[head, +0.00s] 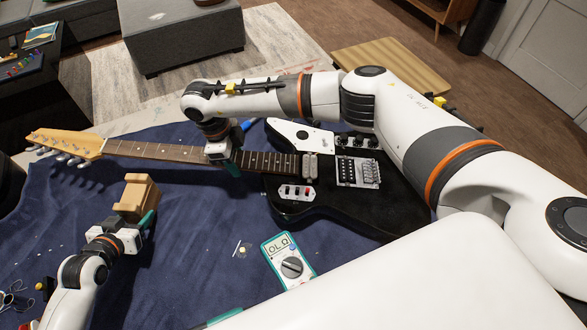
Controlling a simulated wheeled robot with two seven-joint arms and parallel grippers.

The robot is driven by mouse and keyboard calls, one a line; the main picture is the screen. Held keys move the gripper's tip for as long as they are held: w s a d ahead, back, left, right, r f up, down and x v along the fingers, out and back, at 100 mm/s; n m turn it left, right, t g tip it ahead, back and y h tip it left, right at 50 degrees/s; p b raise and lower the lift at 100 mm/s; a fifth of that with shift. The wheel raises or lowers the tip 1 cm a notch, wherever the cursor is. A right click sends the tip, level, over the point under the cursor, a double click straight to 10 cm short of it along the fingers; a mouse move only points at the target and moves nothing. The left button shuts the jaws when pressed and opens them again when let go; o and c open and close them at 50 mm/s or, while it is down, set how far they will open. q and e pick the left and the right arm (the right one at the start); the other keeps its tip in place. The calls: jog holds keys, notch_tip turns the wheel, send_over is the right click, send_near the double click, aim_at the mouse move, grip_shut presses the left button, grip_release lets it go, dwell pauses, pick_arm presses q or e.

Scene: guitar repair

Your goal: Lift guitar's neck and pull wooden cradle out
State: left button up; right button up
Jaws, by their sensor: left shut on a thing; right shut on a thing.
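A black electric guitar (320,215) lies on a dark blue cloth. Its neck (150,151) runs left to the pale headstock (65,142), which casts a shadow on the cloth. My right gripper (228,165) is shut on the neck near the body, reaching over from above; its fingertips are partly hidden. The wooden cradle (137,197) is a light brown notched block in front of the neck, apart from it.
A teal multimeter (288,259) lies on the blue cloth (190,280) in front of the guitar. A small pale stick and a round bit lie beside it. Wires and small parts lie at the lower left. The cloth between cradle and multimeter is mostly clear.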

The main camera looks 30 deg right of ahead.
jog(key=shift+w+a+r, duration=0.15)
jog(key=shift+r, duration=0.15)
jog(key=shift+f, duration=2.3)
dwell(2.1)
jog(key=shift+f, duration=0.25)
jog(key=shift+f, duration=0.1)
dwell(0.4)
jog(key=shift+s+f, duration=0.25)
jog(key=shift+f, duration=0.05)
jog(key=shift+s+f, duration=0.15)
jog(key=o, duration=1.5)
jog(key=shift+f, duration=0.1)
jog(key=shift+c, duration=0.2)
jog(key=shift+w, duration=0.2)
